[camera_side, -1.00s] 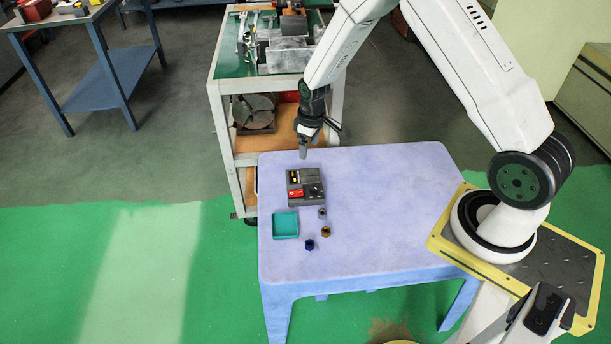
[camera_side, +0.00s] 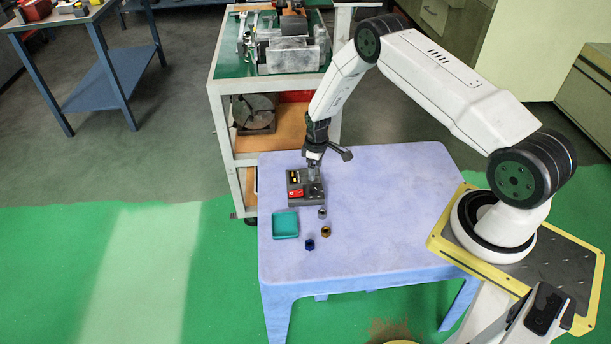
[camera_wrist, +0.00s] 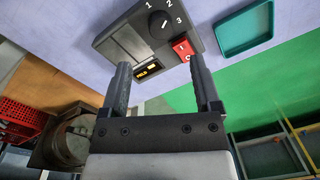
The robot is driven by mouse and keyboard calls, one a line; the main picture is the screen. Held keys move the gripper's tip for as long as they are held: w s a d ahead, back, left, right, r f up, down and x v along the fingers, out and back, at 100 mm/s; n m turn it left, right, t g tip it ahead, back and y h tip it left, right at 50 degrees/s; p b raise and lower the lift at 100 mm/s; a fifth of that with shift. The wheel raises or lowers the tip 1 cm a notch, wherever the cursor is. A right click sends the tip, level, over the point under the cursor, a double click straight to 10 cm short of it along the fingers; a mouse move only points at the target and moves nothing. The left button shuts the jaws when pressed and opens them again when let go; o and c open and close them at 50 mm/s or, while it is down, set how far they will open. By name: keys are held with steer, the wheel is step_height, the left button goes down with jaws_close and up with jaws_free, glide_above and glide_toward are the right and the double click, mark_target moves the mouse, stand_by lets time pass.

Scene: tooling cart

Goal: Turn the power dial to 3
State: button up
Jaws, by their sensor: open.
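A dark grey control box (camera_side: 305,201) sits on the blue table. Its round black power dial (camera_wrist: 161,25) is near the top of the wrist view, with the numbers 1, 2 and 3 around it. A red rocker switch (camera_wrist: 183,48) and a small lit yellow display (camera_wrist: 149,70) are on the same face. My gripper (camera_wrist: 160,62) is open and empty, its fingers spread in front of the box and apart from the dial. In the side view my gripper (camera_side: 313,174) is low over the box's far right part.
A teal tray (camera_side: 285,225) stands near the box. A grey nut (camera_side: 322,213), a brass nut (camera_side: 326,232) and a blue nut (camera_side: 310,245) lie beside it. A tool cart (camera_side: 228,150) stands behind. The table's right half (camera_side: 400,210) is clear.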

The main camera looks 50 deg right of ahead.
mark_target(315, 187)
steer(key=shift+f, duration=0.15)
steer(key=shift+a+f, duration=0.15)
steer(key=shift+f, duration=3.55)
jaws_close()
